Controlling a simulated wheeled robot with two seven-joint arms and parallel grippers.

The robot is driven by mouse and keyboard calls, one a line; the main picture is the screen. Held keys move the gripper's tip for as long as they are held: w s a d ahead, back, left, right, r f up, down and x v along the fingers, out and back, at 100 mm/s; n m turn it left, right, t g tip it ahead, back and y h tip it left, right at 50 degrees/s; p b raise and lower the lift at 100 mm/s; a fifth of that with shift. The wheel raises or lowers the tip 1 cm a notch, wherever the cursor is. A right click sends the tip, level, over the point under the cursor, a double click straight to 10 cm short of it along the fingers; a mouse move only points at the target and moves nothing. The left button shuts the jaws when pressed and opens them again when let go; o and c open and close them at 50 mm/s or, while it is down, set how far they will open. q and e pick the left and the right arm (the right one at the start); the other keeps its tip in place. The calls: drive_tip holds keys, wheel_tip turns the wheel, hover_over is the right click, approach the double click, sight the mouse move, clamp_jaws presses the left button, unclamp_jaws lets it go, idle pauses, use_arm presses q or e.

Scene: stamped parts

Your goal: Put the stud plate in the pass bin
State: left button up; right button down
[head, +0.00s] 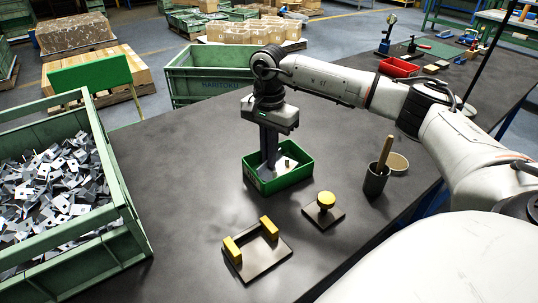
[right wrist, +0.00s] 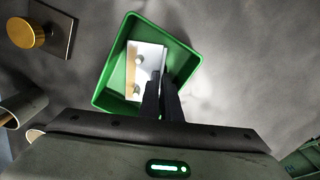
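The stud plate (head: 288,164) is a light metal plate with short studs, inside the small green pass bin (head: 297,177) on the dark table. In the right wrist view the stud plate (right wrist: 145,57) shows its broad face and two studs, within the walls of the green bin (right wrist: 108,72). My right gripper (head: 269,160) points down into the bin. Its fingers (right wrist: 161,82) are close together over the plate's right side; whether they hold its edge is hidden. My left gripper is not in view.
A crate (head: 120,195) full of stamped parts stands at left. A yellow-handled fixture (head: 258,255) and a yellow-knobbed block (head: 325,211) lie in front of the bin. A dark cup (head: 375,182) stands right; a red tray (head: 398,67) sits farther back.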

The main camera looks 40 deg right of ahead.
drive_tip(key=shift+f, duration=0.15)
drive_tip(key=c, duration=2.3)
unclamp_jaws()
drive_tip(key=shift+r, duration=0.5)
wheel_tip(320, 180, up, 11)
drive_tip(key=shift+r+p, duration=0.2)
drive_tip(key=shift+p, duration=0.25)
